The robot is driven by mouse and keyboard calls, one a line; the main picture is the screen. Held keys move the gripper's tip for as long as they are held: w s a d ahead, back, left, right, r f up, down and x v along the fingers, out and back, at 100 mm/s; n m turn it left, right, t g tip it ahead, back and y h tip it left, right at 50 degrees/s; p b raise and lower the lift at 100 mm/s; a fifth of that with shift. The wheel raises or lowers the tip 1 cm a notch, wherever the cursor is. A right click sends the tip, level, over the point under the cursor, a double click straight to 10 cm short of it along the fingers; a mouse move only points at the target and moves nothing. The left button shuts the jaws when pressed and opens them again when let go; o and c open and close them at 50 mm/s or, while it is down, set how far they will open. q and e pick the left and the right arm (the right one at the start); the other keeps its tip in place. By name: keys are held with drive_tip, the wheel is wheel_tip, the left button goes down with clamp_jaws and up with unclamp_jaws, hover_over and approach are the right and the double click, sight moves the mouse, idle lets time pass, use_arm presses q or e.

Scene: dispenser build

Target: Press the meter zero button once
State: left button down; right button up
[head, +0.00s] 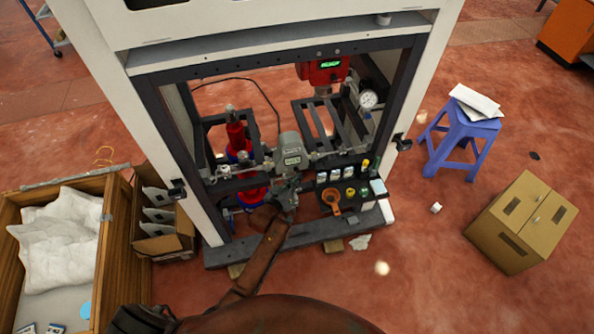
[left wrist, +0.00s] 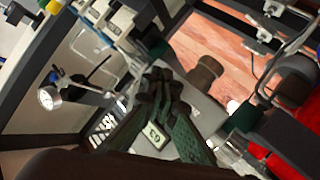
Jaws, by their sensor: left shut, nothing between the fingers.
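The grey meter (head: 290,152) sits in the pipe line across the middle of the cabinet frame, with a small pale display on its front. My left gripper (head: 286,190) is just below and in front of the meter, shut and empty. In the left wrist view, the dark green fingers (left wrist: 160,88) come together in front of the grey meter body (left wrist: 205,108), and the display shows between them. I cannot tell whether the fingertips touch the meter. The zero button cannot be made out. My right gripper is not in view.
A red unit with a green display (head: 325,69) and a round gauge (head: 369,99) sit behind. A dark tray (head: 325,207) with an orange funnel (head: 332,197) and small bottles is right of my gripper. The frame's lower beam (head: 330,231) runs in front. A purple stool (head: 462,131) stands right.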

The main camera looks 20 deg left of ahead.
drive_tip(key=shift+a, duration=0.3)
use_arm(q)
drive_tip(key=shift+w+a, duration=0.1)
drive_tip(key=shift+w+a, duration=0.15)
drive_tip(key=shift+w, duration=0.05)
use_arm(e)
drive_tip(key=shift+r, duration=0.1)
use_arm(q)
drive_tip(key=shift+w+a, duration=0.1)
drive_tip(key=shift+w, duration=0.05)
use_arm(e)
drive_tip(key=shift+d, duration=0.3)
